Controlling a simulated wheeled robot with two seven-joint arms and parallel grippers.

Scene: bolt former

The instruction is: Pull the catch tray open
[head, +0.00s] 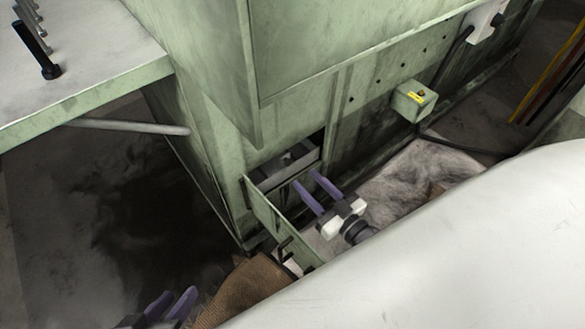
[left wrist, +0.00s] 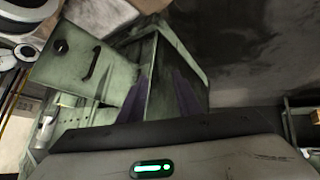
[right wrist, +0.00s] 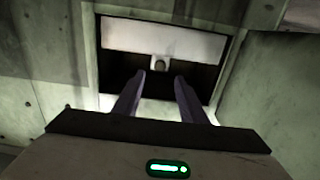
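The catch tray (head: 287,166) sits in a low rectangular opening of the green machine. In the right wrist view its pale front (right wrist: 125,35) spans the upper opening, with a small tab (right wrist: 160,64) at its middle. My right gripper (head: 312,184) is open and empty in front of the opening. In the right wrist view its fingertips (right wrist: 159,78) are spread just below the tab, apart from it. A green door (head: 270,222) with black handles stands swung out left of the opening. My left gripper (head: 170,293) is open and empty at the bottom edge; the door shows ahead in its wrist view (left wrist: 75,62).
A yellow-labelled control box (head: 413,100) with a cable is on the machine's side. A pale table (head: 90,60) with bolts stands at upper left. Brown sacking (head: 250,285) lies below the door. The dark floor at left is clear.

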